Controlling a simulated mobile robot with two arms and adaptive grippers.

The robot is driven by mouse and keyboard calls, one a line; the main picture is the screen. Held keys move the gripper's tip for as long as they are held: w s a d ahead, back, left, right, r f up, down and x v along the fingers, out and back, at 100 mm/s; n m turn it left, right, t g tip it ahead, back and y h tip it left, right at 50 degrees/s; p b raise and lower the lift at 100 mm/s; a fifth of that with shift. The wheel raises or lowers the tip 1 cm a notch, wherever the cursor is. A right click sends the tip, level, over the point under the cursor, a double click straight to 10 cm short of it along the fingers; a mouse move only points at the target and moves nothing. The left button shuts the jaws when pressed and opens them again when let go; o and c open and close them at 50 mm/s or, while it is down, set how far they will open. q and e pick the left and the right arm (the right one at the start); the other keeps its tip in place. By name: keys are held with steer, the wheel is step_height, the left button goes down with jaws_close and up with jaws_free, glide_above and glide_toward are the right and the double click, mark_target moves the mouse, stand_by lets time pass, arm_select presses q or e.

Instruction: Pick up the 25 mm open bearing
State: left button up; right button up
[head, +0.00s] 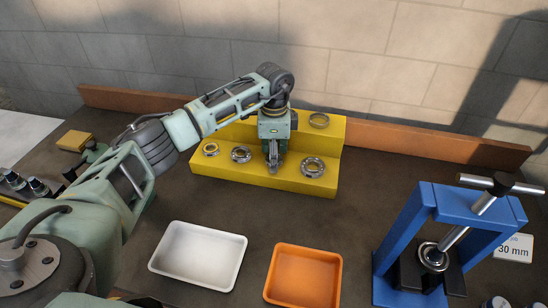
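A yellow stepped stand (250,180) at the back of the bench holds several ring-shaped bearings. On its lower step are a small bearing with a yellowish ring (210,149), a grey bearing (241,155) and a larger grey bearing (313,167). I cannot read which one is the 25 mm open bearing. My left gripper (273,168) points down at the lower step, between the two grey bearings. Its fingertips look close together, and whether something is between them is too small to tell. My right gripper is out of view.
A white tray (165,268) and an orange tray (302,299) stand empty in front. A blue press (384,260) with a bearing (433,257) on it stands at right, beside a 30 mm sign (515,248). A brown rail (430,149) runs along the back.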

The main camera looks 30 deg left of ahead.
arm_select(q)
steer(key=shift+c, duration=0.3)
steer(key=c, duration=1.1)
steer(key=shift+w, duration=0.1)
steer(key=shift+c, duration=0.4)
steer(key=shift+r, duration=0.1)
